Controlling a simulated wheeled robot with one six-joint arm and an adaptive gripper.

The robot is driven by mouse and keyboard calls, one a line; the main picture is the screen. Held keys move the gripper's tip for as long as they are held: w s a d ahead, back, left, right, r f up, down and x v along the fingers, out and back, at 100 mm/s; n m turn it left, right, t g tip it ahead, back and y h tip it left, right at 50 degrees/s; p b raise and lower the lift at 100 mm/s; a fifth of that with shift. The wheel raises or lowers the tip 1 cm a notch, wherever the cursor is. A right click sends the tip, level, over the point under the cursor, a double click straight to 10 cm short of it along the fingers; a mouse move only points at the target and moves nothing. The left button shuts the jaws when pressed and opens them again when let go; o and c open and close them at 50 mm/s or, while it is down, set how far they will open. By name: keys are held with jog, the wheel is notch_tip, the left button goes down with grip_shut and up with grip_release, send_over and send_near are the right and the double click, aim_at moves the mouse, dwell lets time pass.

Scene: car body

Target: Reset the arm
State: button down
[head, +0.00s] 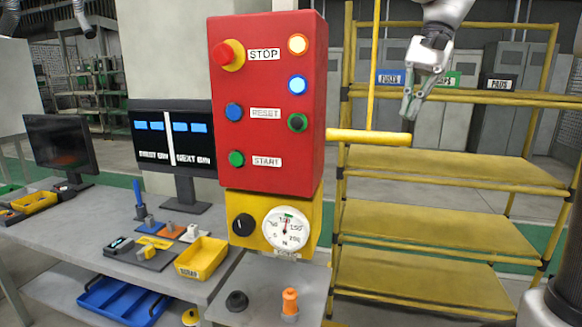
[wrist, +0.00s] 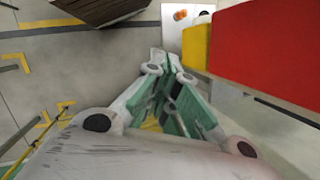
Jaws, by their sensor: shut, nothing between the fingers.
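My gripper (head: 410,106) hangs from the top of the head view, fingers pointing down and shut, with nothing held. It is to the right of the red control box (head: 265,165) and just above the end of a yellow horizontal bar (head: 368,137). In the wrist view my gripper's green and grey fingers (wrist: 172,128) meet at the middle. The red box (wrist: 268,42) and its yellow base (wrist: 195,45) show at the upper right there.
A yellow shelf rack (head: 430,222) stands behind and right. A grey bench (head: 75,235) at left holds monitors, small parts and a yellow bin (head: 201,257). A gauge (head: 286,229) and knob (head: 243,224) sit under the red box.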

jog(key=s+d+f+n+t+h, duration=0.1)
jog(key=s+d+f+n+t, duration=0.2)
jog(key=s+f, duration=0.5)
jog(key=s+d+f+n+t+h, duration=0.2)
jog(key=s+d+f, duration=0.4)
jog(key=s, duration=0.5)
notch_tip(320, 180, down, 3)
jog(key=shift+r+n+t+h, duration=0.25)
jog(key=shift+n+t, duration=0.25)
jog(key=shift+n, duration=0.7)
